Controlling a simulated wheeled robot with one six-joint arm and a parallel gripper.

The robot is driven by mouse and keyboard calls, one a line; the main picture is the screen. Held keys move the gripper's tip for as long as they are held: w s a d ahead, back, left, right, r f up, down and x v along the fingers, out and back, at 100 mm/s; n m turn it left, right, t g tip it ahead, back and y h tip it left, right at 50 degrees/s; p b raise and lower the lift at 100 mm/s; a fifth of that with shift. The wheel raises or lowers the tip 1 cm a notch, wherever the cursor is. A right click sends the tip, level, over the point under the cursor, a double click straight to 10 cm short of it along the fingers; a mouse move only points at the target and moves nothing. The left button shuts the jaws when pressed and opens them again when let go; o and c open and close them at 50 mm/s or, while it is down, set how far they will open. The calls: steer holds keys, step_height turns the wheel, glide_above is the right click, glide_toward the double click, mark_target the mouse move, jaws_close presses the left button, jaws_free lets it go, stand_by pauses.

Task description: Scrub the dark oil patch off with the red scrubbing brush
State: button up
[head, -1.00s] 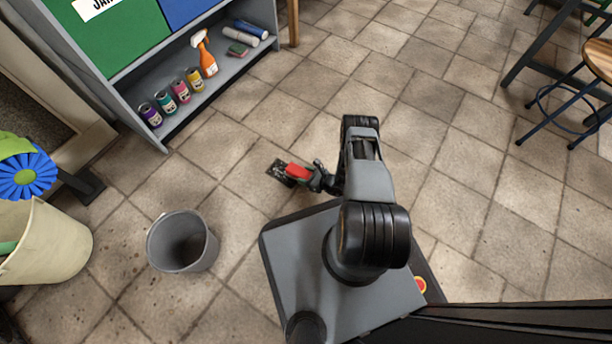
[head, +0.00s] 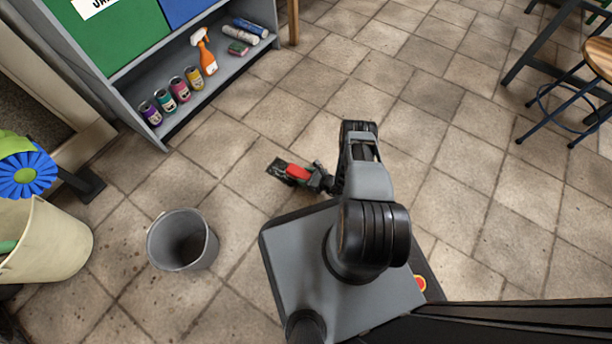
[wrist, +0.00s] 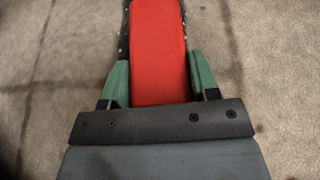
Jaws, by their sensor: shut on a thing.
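The red scrubbing brush (head: 297,172) is low over the floor, left of my arm in the head view. Its red body (wrist: 158,45) fills the upper middle of the wrist view. My gripper (wrist: 160,75) is shut on it, with a green finger on each side. A dark area (head: 277,167) with pale specks shows at the brush's far left end. Dark edges also show beside the brush top in the wrist view. I cannot tell how much of this is the oil patch and how much is bristles. The brush hides the floor beneath it.
A grey bucket (head: 182,240) stands on the tiles to the left, with a cream bin (head: 50,245) beyond it. A grey shelf (head: 215,75) holds several cans, an orange spray bottle (head: 204,52) and rolls. A stool (head: 590,75) stands far right. The tiled middle is clear.

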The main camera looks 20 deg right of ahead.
mark_target(290, 168)
steer(key=shift+w, duration=0.1)
steer(key=shift+w+a, duration=0.55)
steer(key=shift+w, duration=0.2)
steer(key=shift+w+a, duration=0.55)
steer(key=shift+w, duration=0.15)
steer(key=shift+w+a+f, duration=0.1)
steer(key=shift+w+a, duration=0.6)
steer(key=shift+w, duration=0.15)
steer(key=shift+w+a+f, duration=0.1)
steer(key=shift+w+a, duration=0.55)
steer(key=shift+w, duration=0.2)
steer(key=shift+w+a+r, duration=0.1)
steer(key=shift+w+a, duration=0.6)
steer(key=shift+w, duration=0.25)
steer(key=shift+w+a+r, duration=0.1)
steer(key=shift+w+a, duration=0.65)
steer(key=shift+w, duration=0.2)
steer(key=shift+w+a, duration=0.7)
steer(key=shift+w, duration=0.25)
